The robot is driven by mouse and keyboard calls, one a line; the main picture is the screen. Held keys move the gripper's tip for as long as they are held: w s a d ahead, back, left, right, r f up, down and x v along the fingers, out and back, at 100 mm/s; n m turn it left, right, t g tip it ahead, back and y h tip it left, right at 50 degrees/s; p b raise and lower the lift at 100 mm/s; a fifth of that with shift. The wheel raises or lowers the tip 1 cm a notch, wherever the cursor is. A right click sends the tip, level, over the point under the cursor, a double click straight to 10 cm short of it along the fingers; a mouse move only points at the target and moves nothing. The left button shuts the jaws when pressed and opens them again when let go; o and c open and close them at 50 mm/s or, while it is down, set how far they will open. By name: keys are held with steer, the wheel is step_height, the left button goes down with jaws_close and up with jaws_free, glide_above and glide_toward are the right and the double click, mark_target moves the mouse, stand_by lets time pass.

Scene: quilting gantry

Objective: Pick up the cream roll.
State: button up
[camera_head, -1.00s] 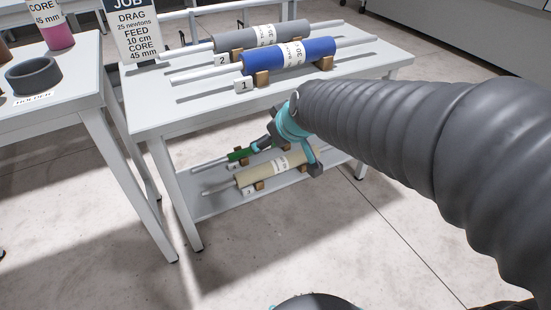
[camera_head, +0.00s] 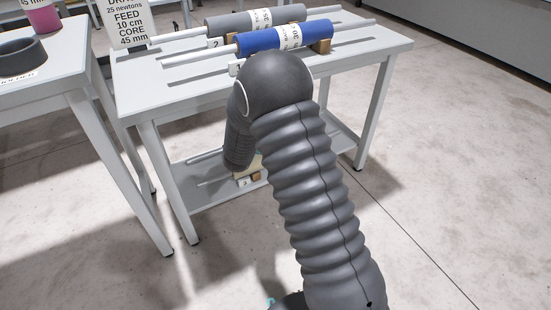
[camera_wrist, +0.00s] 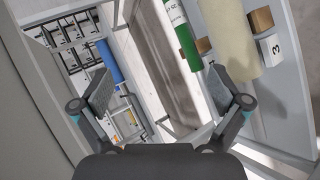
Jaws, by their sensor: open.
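The cream roll (camera_wrist: 230,40) is at the upper right of the wrist view, lying along the lower shelf in wooden rests beside a card marked 3. In the head view my arm hides most of it; only a small part of the cream roll (camera_head: 258,163) shows. My gripper (camera_wrist: 158,88) is open with nothing between its fingers. The gap between the fingers is left of the cream roll, and the right finger overlaps the roll's near end in the picture; I cannot tell whether they touch. My gripper is hidden in the head view.
A green roll (camera_wrist: 182,35) lies just left of the cream one. The lower shelf (camera_head: 205,205) is under the table top (camera_head: 150,95), which bears a blue roll (camera_head: 262,41) and a grey roll (camera_head: 235,22). Table legs frame the shelf.

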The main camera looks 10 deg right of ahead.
step_height(320, 180, down, 12)
steer(key=d+n+h, duration=0.2)
steer(key=n+h, duration=0.1)
steer(key=h, duration=0.1)
steer(key=x, duration=0.2)
steer(key=b+x, duration=0.1)
steer(key=x, duration=0.2)
steer(key=b+x, duration=0.1)
steer(key=x, duration=0.1)
steer(key=shift+d+f, duration=0.4)
steer(key=shift+d, duration=0.05)
steer(key=w+d+f, duration=0.1)
steer(key=w+d+f+b, duration=0.1)
steer(key=d, duration=0.1)
steer(key=shift+w+f, duration=0.1)
steer(key=shift+w, duration=0.3)
steer(key=shift+w+d+f, duration=0.15)
steer(key=shift+w, duration=0.2)
steer(key=c, duration=1.7)
steer(key=shift+r, duration=0.2)
